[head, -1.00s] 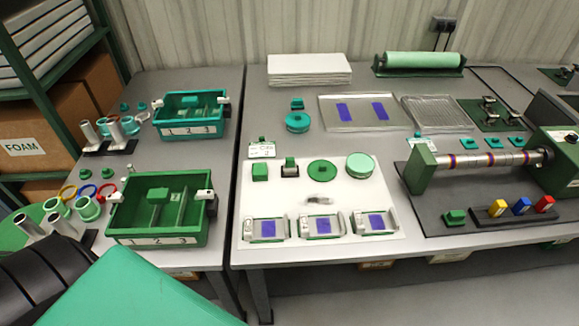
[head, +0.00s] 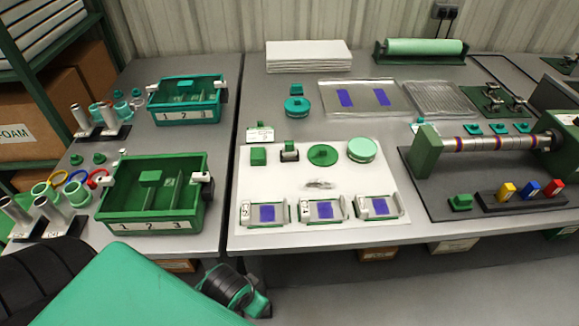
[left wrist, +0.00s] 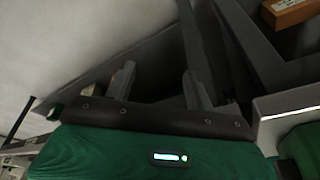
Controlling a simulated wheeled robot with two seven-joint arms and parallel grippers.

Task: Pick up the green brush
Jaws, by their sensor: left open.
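No brush shows in that view. In the head view, only green and black parts of my arm show at the bottom, below the table's front edge. My right gripper is not in view.
Three trays with blue pads (head: 267,212) line the board's front. A round mint tin (head: 361,149) stands right of the disc. A green compartment bin (head: 150,225) is on the left table, and a roller machine (head: 485,144) on the right.

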